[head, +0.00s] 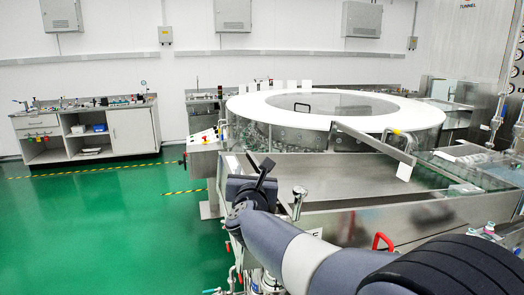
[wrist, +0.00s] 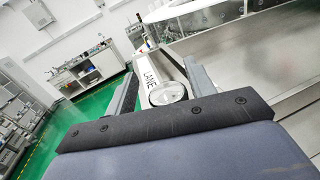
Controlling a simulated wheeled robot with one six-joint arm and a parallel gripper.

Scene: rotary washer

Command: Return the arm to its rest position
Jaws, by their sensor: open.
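My gripper (head: 262,170) is at the end of my arm, which reaches from the lower right of the head view. It is raised in front of the rotary washer's steel front. In the wrist view its two fingers (wrist: 162,75) stand apart, and nothing is seen clamped between them. A pale part with dark lettering and a round face (wrist: 167,93) shows in the gap between the fingers; I cannot tell how far beyond them it is. The rotary washer (head: 258,104) has a wide white ring top and stands behind the gripper.
A control box with a red button (head: 204,140) stands left of the gripper. A steel tray surface (head: 345,178) and a red handle (head: 382,241) lie to the right. A cabinet bench (head: 133,130) stands at the far left wall. Green floor (head: 110,225) is open on the left.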

